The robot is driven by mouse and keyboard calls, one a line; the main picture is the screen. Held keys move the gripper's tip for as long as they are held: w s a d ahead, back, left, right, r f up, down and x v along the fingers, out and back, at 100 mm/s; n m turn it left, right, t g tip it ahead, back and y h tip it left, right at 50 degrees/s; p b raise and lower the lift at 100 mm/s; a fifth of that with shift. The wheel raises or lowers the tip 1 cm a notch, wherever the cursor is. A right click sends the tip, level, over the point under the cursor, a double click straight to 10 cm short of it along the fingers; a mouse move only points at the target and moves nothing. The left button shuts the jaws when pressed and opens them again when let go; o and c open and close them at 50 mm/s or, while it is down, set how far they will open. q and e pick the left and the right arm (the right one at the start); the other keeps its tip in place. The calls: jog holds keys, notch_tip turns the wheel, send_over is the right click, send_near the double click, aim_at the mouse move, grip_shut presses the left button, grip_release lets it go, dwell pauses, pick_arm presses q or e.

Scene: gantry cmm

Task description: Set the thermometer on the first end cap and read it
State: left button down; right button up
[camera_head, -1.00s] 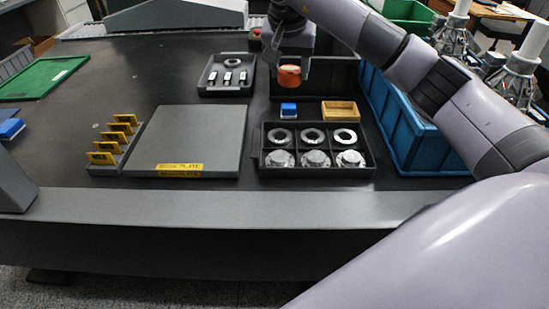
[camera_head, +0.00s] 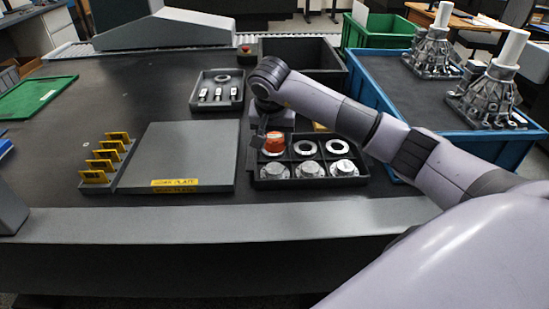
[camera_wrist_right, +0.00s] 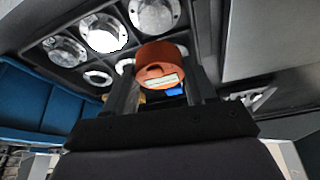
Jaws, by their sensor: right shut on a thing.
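The orange-red thermometer (camera_head: 274,143) is a short round puck. My right gripper (camera_head: 267,138) is shut on it over the back-left part of the black divided tray (camera_head: 312,184). In the right wrist view the thermometer (camera_wrist_right: 161,68) sits between the two fingers (camera_wrist_right: 162,85), with a small pale label facing the camera. Three silver end caps lie in the tray's front row: left (camera_head: 276,171), middle (camera_head: 311,169) and right (camera_head: 344,168). The thermometer appears apart from the left cap, behind it in the head view. My left gripper is not in view.
Two metal rings (camera_head: 304,147) (camera_head: 337,146) show in the tray's back row. A flat grey plate (camera_head: 180,145) and a rack of yellow tags (camera_head: 106,158) lie to the left. A blue bin (camera_head: 440,135) stands at the right, a small tray (camera_head: 217,95) behind.

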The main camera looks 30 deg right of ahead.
aim_at(274, 151)
notch_tip(274, 151, down, 3)
jog(key=shift+r, duration=0.2)
jog(key=shift+f, duration=1.95)
jog(key=shift+f+b, duration=0.2)
jog(key=shift+b, duration=0.1)
jog(key=o, duration=1.1)
jog(key=shift+c, duration=0.2)
jog(key=shift+r, duration=0.1)
jog(key=shift+r, duration=0.25)
jog(key=p+v, duration=0.1)
jog(key=v, duration=1)
jog(key=shift+s+r, duration=0.25)
jog(key=shift+r, duration=0.05)
